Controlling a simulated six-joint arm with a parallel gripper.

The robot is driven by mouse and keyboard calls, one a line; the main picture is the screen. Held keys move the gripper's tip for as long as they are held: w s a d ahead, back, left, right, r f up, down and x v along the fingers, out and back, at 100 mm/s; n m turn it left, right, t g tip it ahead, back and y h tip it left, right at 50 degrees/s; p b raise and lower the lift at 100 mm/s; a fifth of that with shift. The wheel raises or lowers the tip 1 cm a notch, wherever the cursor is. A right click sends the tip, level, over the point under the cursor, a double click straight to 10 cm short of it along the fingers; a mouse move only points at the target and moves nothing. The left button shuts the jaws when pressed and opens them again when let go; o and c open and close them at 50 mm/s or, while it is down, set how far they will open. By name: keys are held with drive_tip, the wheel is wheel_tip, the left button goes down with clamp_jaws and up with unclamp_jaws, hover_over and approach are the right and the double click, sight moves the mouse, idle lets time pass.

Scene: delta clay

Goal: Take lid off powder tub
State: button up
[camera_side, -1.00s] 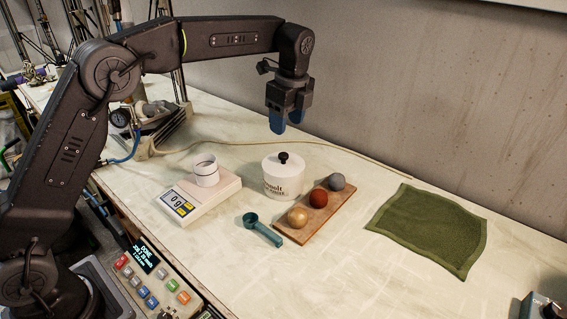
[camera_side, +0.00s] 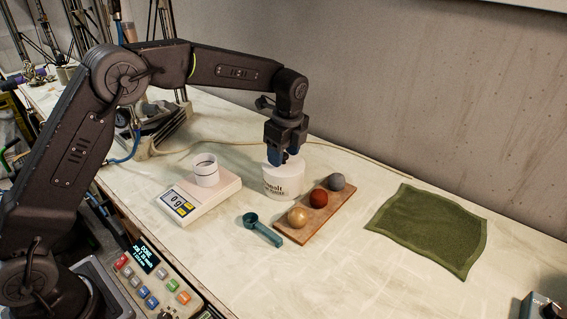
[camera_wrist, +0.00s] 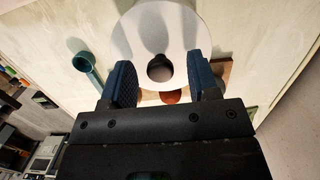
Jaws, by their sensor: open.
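The powder tub (camera_side: 284,182) is white with dark lettering and stands upright on the table. Its white lid (camera_wrist: 180,30) is on it, with a black knob (camera_wrist: 160,68) at the centre, seen from above in the wrist view. My gripper (camera_side: 284,158) is right over the lid, and its blue fingers hide the knob in the side view. In the wrist view my gripper (camera_wrist: 163,82) is open, with one finger on each side of the knob and gaps between them.
A board (camera_side: 322,222) with several coloured balls stands close in front of the tub. A teal scoop (camera_side: 263,230) lies beside it. A scale (camera_side: 200,196) bearing a white cup (camera_side: 206,171) is to the left. A green cloth (camera_side: 430,229) lies at right.

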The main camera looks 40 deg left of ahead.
drive_tip(key=c, duration=1)
drive_tip(key=shift+o, duration=0.2)
drive_tip(key=shift+r, duration=0.15)
